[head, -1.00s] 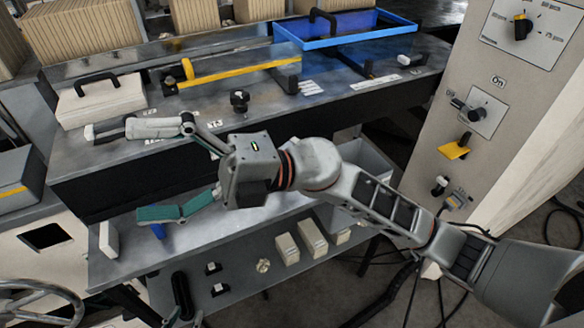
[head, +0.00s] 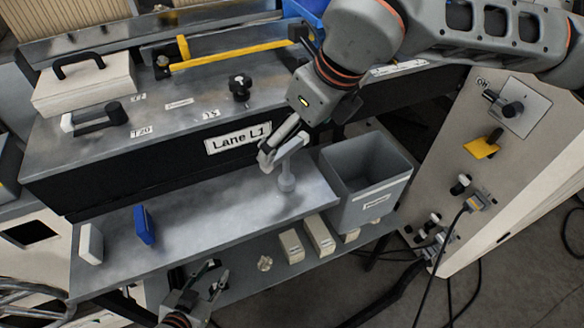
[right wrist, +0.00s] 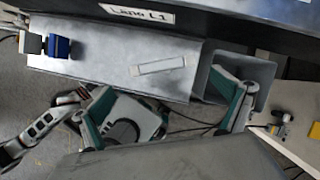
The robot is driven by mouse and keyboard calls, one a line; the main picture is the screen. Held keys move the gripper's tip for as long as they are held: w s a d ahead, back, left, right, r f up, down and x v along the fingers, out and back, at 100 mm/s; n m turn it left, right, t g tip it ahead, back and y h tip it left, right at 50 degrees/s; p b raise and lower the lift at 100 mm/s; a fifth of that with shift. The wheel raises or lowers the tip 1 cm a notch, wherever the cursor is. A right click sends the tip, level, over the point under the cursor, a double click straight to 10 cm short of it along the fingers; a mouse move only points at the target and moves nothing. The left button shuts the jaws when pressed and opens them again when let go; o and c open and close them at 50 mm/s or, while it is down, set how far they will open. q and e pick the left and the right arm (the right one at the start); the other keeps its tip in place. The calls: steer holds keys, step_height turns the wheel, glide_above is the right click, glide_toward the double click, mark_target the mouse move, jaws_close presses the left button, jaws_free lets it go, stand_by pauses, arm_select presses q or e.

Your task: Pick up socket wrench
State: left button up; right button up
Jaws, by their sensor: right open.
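A black-handled tool with a light end (head: 100,119), which looks like the socket wrench, lies on the upper bench beside a T20 label in the head view. It does not show in the right wrist view. My right gripper (head: 278,168) is over the lower shelf in front of the Lane L1 sign, well to the right of the tool. In the right wrist view its teal-padded fingers (right wrist: 165,108) are wide apart with nothing held. My left gripper (head: 207,288) is low at the bottom of the head view, with its fingers apart and empty.
A blue block (head: 144,225) and a white block (head: 90,243) stand on the lower shelf's left part. A grey bin (head: 368,205) stands at its right. A lidded box (head: 85,85) and a black knob (head: 239,87) are on the upper bench. A control panel (head: 500,150) stands at right.

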mark_target(288, 150)
steer(key=shift+w+d+f, duration=0.15)
steer(key=shift+w+f, duration=0.05)
steer(key=shift+w, duration=0.05)
steer(key=shift+x, duration=1.2)
steer(key=p+x, duration=0.1)
steer(key=x, duration=0.3)
steer(key=shift+w+a+f+p, duration=0.15)
steer(key=shift+a+f+p, duration=0.15)
steer(key=shift+f+p, duration=0.05)
steer(key=c, duration=1)
